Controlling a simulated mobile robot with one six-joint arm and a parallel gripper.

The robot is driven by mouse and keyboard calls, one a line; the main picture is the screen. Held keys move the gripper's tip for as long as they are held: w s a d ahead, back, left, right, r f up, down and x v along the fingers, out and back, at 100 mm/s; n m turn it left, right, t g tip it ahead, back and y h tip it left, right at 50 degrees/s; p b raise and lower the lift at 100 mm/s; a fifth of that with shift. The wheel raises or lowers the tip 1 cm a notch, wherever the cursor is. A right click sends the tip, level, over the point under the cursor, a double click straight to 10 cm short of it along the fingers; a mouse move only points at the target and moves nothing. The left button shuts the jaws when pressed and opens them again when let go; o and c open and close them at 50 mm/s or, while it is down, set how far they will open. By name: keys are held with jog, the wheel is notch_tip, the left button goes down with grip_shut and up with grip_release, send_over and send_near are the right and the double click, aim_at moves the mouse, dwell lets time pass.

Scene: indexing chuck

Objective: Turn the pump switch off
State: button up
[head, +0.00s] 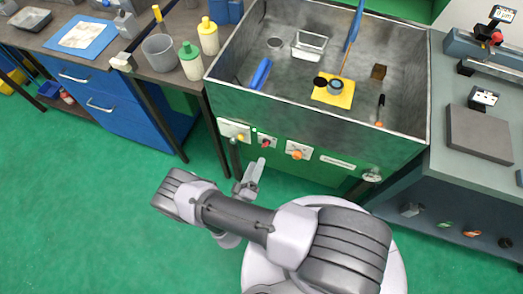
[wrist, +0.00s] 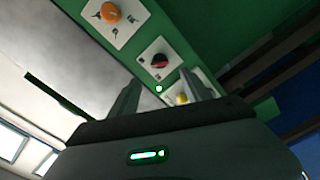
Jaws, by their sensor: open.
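The green front panel of a wash tank (head: 320,145) carries a row of controls. A red switch (head: 265,143) on a white plate sits between a plate with a yellow knob and one with an orange knob. In the wrist view the red switch (wrist: 159,61) has a dark part, and a green light (wrist: 159,88) glows beside it. I cannot read which control is the pump switch. My gripper (head: 247,160) is open and empty in front of the panel's left part. In the wrist view my gripper's fingers (wrist: 160,77) straddle the switch area, apparently touching nothing.
The orange knob (head: 297,154) and yellow knob (head: 240,137) flank the switch closely. A gauge (head: 372,176) sits at the panel's right. A blue drawer cabinet (head: 95,95) stands left and a grey bench (head: 470,130) right. Green floor is free at lower left.

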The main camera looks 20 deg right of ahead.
aim_at(263, 147)
jog(key=b+x, duration=0.1)
jog(key=x, duration=0.6)
jog(key=shift+w+d, duration=0.1)
jog(key=shift+w, duration=0.05)
